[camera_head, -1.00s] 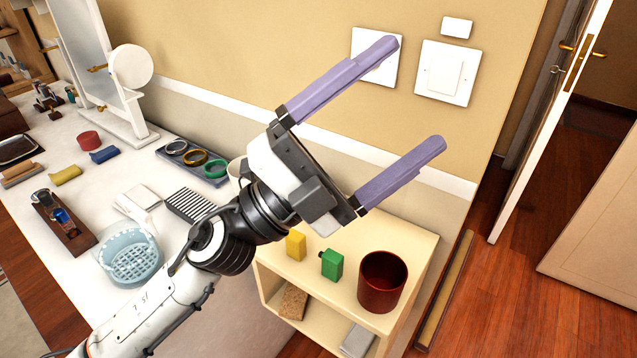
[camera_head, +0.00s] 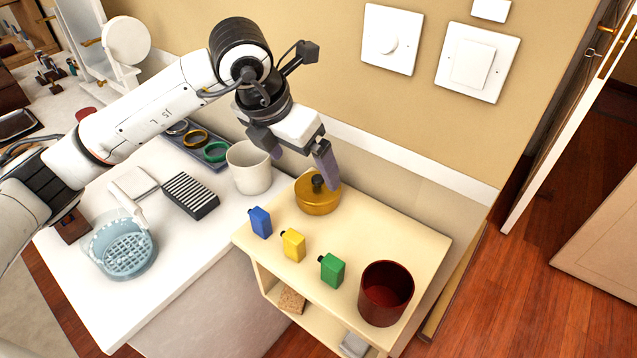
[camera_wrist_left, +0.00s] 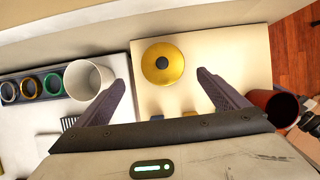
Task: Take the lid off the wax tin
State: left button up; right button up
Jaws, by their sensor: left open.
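The wax tin (camera_head: 317,202) is a round, golden tin with its lid on. A dark knob (camera_head: 317,183) stands at the lid's centre. The tin sits at the back of the cream shelf unit's top, near the wall. In the left wrist view the tin (camera_wrist_left: 162,64) lies beyond and between the fingertips, with its knob facing the camera. My left gripper (camera_wrist_left: 163,82) is open and empty and points down. In the head view the left gripper (camera_head: 302,160) is above and close to the tin, one finger partly covering it. My right gripper is not in view.
Blue (camera_head: 260,222), yellow (camera_head: 293,245) and green (camera_head: 332,270) bottles stand in front of the tin on the shelf unit (camera_head: 400,240). A dark red cup (camera_head: 385,293) stands at its right end. A white cup (camera_head: 249,168) stands left of the tin on the counter (camera_head: 165,295).

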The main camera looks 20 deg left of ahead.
aim_at(315, 181)
pick_arm(q)
jog(key=x, duration=0.4)
jog(key=p+x, duration=0.1)
jog(key=x, duration=0.1)
jog(key=shift+w+d+f, duration=0.25)
jog(key=shift+d, duration=0.15)
jog(key=c, duration=1.1)
